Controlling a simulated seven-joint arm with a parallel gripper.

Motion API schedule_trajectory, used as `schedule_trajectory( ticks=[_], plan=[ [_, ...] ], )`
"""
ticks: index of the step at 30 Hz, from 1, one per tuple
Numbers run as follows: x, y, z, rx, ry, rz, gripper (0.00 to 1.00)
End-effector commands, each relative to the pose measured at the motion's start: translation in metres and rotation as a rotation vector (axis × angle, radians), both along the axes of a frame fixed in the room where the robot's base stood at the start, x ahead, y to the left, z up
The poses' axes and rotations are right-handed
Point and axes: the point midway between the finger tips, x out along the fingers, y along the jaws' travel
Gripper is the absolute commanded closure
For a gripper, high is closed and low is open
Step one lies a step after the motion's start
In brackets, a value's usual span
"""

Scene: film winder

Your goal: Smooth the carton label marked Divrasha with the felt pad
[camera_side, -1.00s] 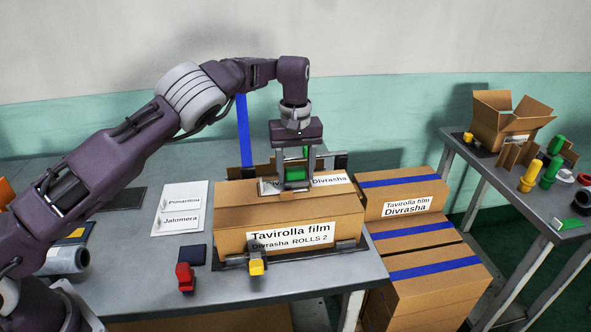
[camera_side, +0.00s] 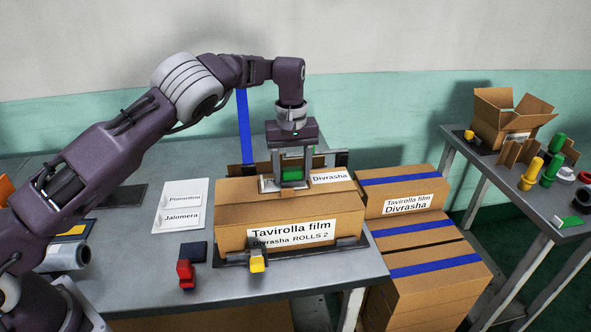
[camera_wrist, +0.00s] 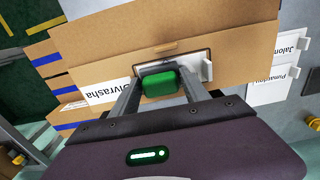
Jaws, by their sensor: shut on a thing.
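The carton (camera_side: 235,218) lies on the table, with a "Tavirolla film, Divrasha ROLLS 2" label on its front. The white label marked Divrasha (camera_side: 331,177) lies on the carton's top; its printed right part also shows in the wrist view (camera_wrist: 104,91). My gripper (camera_side: 291,184) is shut on the felt pad, whose green grip (camera_wrist: 158,84) sits between the fingers. The pad is low over the label's left part and seems to touch it, though contact is hard to see. A small white piece (camera_wrist: 207,70) shows beside the pad.
A sheet with Pimanitou and Jalomera labels (camera_side: 181,206) lies on the table's left. Blue-taped cartons (camera_side: 405,180) are stacked right.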

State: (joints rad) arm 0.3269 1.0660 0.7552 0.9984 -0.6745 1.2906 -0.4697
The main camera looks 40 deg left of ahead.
Motion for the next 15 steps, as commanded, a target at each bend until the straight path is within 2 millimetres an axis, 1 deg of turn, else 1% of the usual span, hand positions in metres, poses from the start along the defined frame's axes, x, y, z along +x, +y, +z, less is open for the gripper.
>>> schedule_trajectory(
  ticks=[9,15],
  plan=[
    [-0.0012,0.0015,-0.0002,0.001,0.001,0.000,0.86],
    [-0.0072,0.0069,-0.0005,0.000,0.001,0.002,0.86]
  ],
)
